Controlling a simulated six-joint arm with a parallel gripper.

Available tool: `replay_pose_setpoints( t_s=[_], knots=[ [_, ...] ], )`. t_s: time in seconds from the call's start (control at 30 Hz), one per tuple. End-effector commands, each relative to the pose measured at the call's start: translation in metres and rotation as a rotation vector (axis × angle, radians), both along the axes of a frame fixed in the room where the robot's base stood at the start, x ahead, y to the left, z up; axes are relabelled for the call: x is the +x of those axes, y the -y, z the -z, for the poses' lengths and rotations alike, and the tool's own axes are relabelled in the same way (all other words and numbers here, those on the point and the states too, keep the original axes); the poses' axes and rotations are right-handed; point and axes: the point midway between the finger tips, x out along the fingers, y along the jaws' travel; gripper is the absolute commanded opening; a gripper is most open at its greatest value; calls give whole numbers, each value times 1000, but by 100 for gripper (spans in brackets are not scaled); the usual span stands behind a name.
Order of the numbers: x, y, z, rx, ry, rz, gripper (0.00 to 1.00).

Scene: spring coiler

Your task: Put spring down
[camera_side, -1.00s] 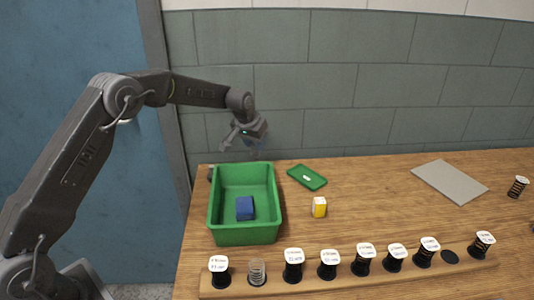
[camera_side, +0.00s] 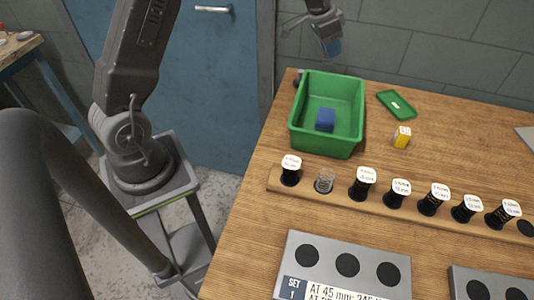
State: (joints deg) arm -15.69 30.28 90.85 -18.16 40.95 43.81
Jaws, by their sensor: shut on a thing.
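My gripper (camera_side: 328,40) is at the top of the view, above and beyond the back edge of the green bin. A bare silver spring (camera_side: 325,181) stands upright in the wooden rack (camera_side: 275,180), second from the left, apart from my gripper. Several dark springs with white labelled caps stand in the same rack, such as the leftmost one (camera_side: 290,172).
The green bin (camera_side: 297,130) holds a blue block (camera_side: 325,119). A green lid (camera_side: 397,104) and a yellow-and-white block (camera_side: 402,137) lie right of it. Grey plates with dark round spots (camera_side: 330,285) lie at the front. Bare tabletop (camera_side: 245,235) shows at front left.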

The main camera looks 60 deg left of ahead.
Motion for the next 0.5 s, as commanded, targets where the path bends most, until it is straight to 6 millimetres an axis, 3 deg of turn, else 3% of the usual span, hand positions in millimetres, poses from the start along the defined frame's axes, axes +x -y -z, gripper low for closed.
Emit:
replay_pose_setpoints(
  t_s=[0.27, 0.5],
  knots=[
    [-54, 53, -3, -2, 0, 500, 9],
    [-120, 100, -4, -3, 0, 1062, 9]
  ],
)
